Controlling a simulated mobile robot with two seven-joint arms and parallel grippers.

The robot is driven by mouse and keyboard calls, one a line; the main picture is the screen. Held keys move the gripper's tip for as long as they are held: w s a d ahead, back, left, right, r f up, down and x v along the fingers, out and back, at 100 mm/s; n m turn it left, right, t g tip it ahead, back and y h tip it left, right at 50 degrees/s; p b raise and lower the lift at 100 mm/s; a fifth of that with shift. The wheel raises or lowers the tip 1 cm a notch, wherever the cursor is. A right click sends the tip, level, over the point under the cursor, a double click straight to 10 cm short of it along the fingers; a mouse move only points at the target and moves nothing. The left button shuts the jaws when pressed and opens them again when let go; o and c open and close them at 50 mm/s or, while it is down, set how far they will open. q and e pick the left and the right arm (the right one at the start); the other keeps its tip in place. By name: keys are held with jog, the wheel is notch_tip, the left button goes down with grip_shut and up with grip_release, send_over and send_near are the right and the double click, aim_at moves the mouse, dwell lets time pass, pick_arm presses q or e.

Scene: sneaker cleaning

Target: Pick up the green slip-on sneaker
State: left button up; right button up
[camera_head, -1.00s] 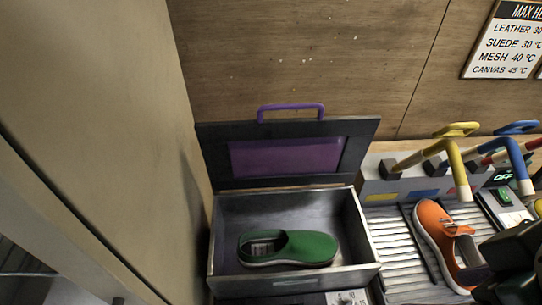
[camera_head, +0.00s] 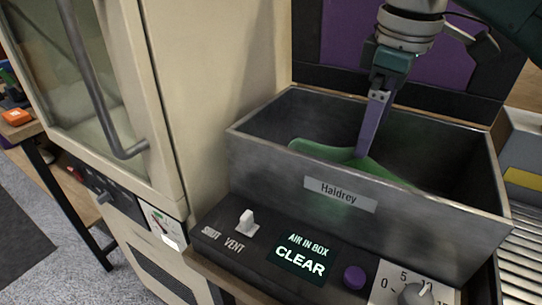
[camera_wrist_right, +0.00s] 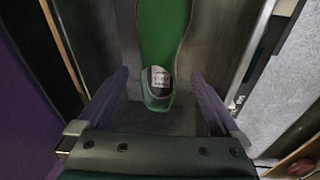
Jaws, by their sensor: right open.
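The green slip-on sneaker (camera_head: 322,150) lies inside the grey metal box (camera_head: 268,178); the box's front wall hides its lower part in the head view. My right gripper (camera_head: 364,148) reaches down into the box from above, its purple fingers at the sneaker's middle in that view. In the right wrist view, the fingers stand apart on either side of the sneaker's heel end (camera_wrist_right: 160,80), with visible gaps. The green sneaker (camera_wrist_right: 165,30) runs away toward the top there, its pale inner label showing. The right gripper is open and empty. My left gripper is out of view.
The box's lid with a purple panel (camera_head: 345,32) stands open behind it. A control panel with a lit CLEAR display (camera_head: 302,262), a switch and a dial is in front. A beige cabinet (camera_head: 215,90) stands close on the left, slatted rollers (camera_head: 522,262) on the right.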

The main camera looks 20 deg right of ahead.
aim_at(358, 166)
jog(key=shift+w+f, duration=0.15)
jog(key=shift+f, duration=0.4)
jog(key=f, duration=0.3)
jog(key=shift+w+d, duration=0.1)
jog(key=shift+w, duration=0.25)
jog(key=f, duration=0.2)
jog(key=f+b, duration=0.1)
jog(key=w+f+b, duration=0.1)
jog(key=f, duration=0.1)
jog(key=shift+d+f, duration=0.2)
jog(key=shift+f, duration=0.1)
jog(key=shift+c, duration=0.4)
jog(key=shift+c, duration=0.7)
jog(key=c, duration=0.9)
jog(key=shift+r, duration=0.1)
jog(key=shift+c, duration=1.3)
